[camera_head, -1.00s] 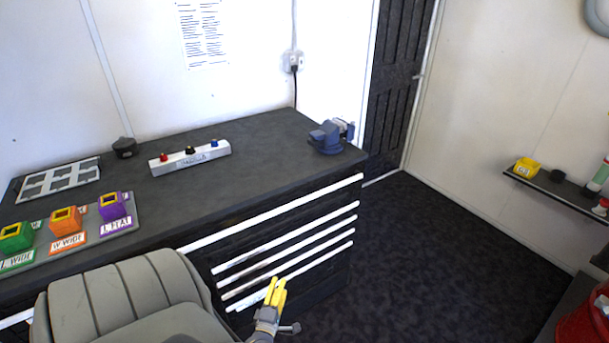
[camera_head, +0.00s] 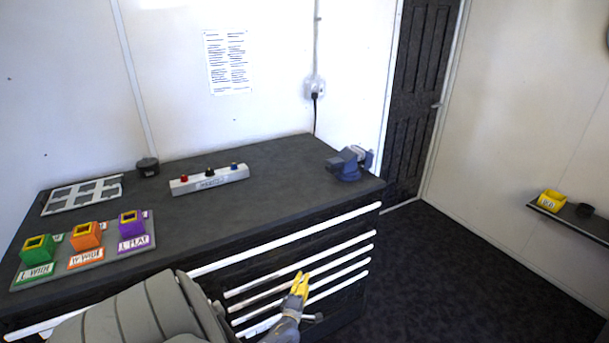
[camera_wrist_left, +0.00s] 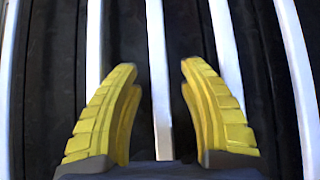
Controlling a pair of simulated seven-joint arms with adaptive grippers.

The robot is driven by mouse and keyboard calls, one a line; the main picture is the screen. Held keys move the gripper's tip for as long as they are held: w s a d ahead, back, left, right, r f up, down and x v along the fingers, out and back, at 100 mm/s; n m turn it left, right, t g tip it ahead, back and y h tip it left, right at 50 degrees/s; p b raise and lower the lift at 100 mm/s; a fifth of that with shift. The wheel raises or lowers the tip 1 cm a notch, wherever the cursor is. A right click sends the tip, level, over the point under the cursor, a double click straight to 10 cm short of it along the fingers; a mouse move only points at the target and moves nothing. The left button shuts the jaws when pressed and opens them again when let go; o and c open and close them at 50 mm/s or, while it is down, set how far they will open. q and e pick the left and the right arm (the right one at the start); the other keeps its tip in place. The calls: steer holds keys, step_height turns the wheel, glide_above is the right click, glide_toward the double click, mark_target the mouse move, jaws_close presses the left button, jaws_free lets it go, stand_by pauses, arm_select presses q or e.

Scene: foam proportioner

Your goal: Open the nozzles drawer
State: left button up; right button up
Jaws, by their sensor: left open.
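The dark cabinet has several drawers with long white bar handles (camera_head: 310,262) stacked on its front. All visible drawers look shut, and no label shows which one is the nozzles drawer. My left gripper (camera_head: 300,282) is in front of the lower handles, toward their right half. In the left wrist view my left gripper (camera_wrist_left: 158,66) is open and empty, its two yellow fingers apart. One white handle bar (camera_wrist_left: 157,85) runs between the fingers in the picture, with other bars on both sides. I cannot tell whether the fingers reach around it. My right gripper is not in view.
The worktop (camera_head: 270,165) carries a blue vise (camera_head: 347,165), a switch strip (camera_head: 210,179) and a board with green, orange and purple nozzles (camera_head: 85,237). A grey ribbed shape (camera_head: 130,315) hides the cabinet's lower left. Dark floor (camera_head: 450,280) is clear at right.

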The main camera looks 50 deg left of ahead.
arm_select(q)
steer(key=shift+x, duration=0.95)
jaws_close()
